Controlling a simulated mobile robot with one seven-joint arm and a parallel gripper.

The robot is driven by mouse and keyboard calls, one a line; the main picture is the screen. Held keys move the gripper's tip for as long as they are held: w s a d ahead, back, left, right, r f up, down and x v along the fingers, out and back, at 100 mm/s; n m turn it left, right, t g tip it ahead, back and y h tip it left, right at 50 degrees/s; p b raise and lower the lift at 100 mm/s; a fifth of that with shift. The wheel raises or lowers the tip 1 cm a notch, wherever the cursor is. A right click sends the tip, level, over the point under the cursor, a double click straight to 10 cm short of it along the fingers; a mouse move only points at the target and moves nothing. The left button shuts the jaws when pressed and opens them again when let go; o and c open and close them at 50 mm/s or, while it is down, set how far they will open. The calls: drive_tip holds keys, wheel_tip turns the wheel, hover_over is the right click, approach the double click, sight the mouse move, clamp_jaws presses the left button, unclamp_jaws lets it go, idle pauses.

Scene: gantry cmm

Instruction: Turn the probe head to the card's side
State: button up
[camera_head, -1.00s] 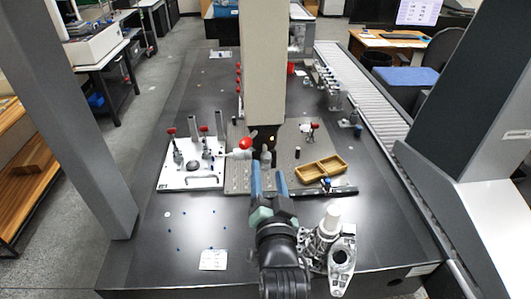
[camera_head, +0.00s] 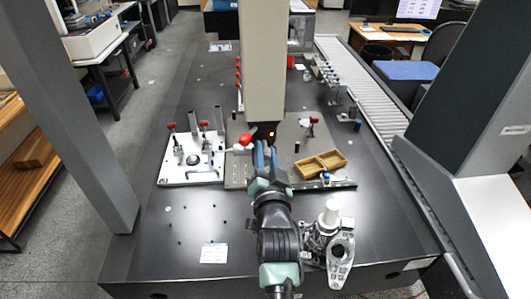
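The probe head hangs below the beige column (camera_head: 264,60) and is mostly hidden behind my fingers. A small orange light (camera_head: 272,134) shows just above it. My gripper (camera_head: 265,150), with two blue fingers, reaches up to the probe head. The fingers stand close together and look shut on it, though the contact is hidden. A white card (camera_head: 213,253) with faint print lies flat on the dark table at the front left, left of my arm.
A white fixture plate (camera_head: 190,176) with red-knobbed clamps stands left of the gripper. A red knob (camera_head: 248,137) is close beside my fingers. A metal casting (camera_head: 328,238) stands right of my arm. The front left table is mostly clear.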

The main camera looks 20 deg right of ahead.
clamp_jaws()
idle(1.1)
